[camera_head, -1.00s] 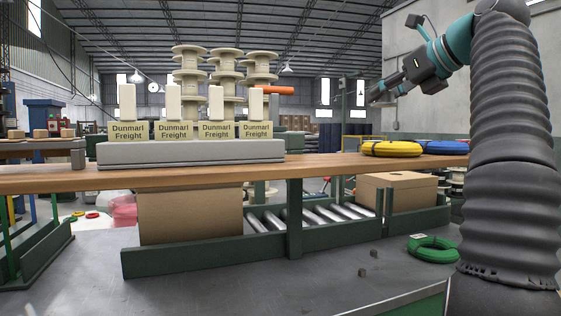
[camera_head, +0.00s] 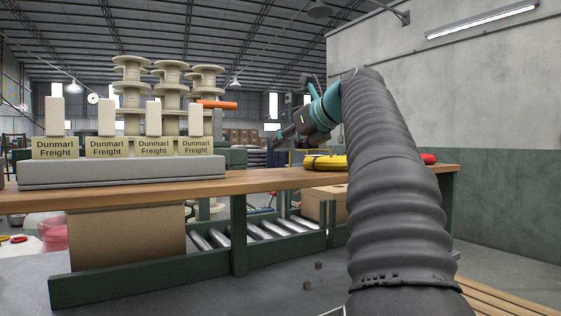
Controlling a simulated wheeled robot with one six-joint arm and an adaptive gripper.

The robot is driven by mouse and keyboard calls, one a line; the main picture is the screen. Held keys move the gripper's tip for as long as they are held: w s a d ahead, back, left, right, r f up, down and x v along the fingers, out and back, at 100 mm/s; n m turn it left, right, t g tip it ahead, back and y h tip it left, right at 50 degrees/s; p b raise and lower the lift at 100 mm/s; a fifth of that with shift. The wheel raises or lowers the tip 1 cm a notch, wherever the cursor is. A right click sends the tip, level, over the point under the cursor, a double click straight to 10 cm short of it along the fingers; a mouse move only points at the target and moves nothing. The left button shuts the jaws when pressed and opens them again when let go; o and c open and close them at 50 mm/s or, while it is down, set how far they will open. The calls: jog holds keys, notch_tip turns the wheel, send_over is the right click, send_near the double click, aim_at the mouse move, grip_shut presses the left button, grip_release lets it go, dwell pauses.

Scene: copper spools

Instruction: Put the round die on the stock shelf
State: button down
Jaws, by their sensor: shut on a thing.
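My gripper (camera_head: 278,141) is at the end of my raised arm, right of centre and above the wooden bench top (camera_head: 268,183). It is small and dark in this view, its fingers pointing left and slightly down. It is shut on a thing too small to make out. I cannot pick out the round die anywhere else in view. No surface here is clearly marked as the stock shelf.
The bench carries a grey block with Dunmarl Freight cards (camera_head: 122,171), a yellow coil (camera_head: 325,162) and a red thing (camera_head: 429,159). Pale spools (camera_head: 131,90) stand behind. Rollers (camera_head: 249,232) and cartons lie below. Two small brown blocks (camera_head: 319,265) lie in front.

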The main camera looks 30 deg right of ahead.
aim_at(281, 173)
jog(key=shift+w+a+f, duration=0.4)
jog(key=shift+w+f, duration=0.1)
jog(key=shift+w, duration=0.1)
jog(key=shift+s+f+b, duration=0.1)
jog(key=shift+f+b, duration=0.45)
jog(key=shift+f, duration=1.3)
jog(key=shift+f, duration=0.15)
jog(key=c, duration=0.7)
grip_release()
